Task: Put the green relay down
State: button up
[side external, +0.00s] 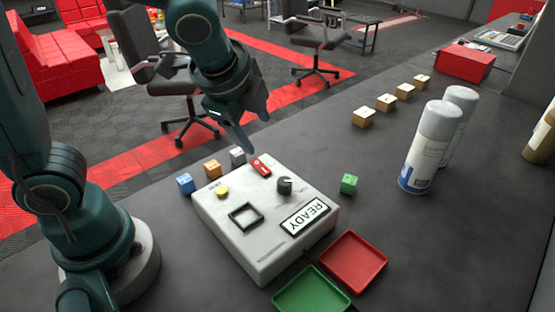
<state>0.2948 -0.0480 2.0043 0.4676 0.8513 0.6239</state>
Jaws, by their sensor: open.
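The green relay (349,184) is a small green cube. It sits on the dark table just right of the grey control box (226,226), apart from it. My gripper (252,133) is open and empty, above the far edge of the box near the red switch (262,166). It is well to the left of the green relay and higher than it. The part of the table directly behind the fingers is hidden.
The box reads READY. Blue (185,183), orange (213,169) and grey (237,157) cubes stand along its far left side. A red tray (353,262) and a green tray (312,294) lie in front. Spray cans (430,147) and several tan blocks (363,117) stand right.

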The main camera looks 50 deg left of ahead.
jog(key=s+n+h, duration=0.2)
jog(key=s+n, duration=0.8)
jog(key=n, duration=0.2)
jog(key=shift+s+a+r+n, duration=0.3)
jog(key=shift+s+r+n, duration=0.05)
jog(key=shift+r+n, duration=0.1)
jog(key=shift+o, duration=0.5)
jog(key=shift+s+d+n+h, duration=0.15)
jog(key=shift+s+n+h, duration=0.1)
jog(key=shift+h, duration=0.05)
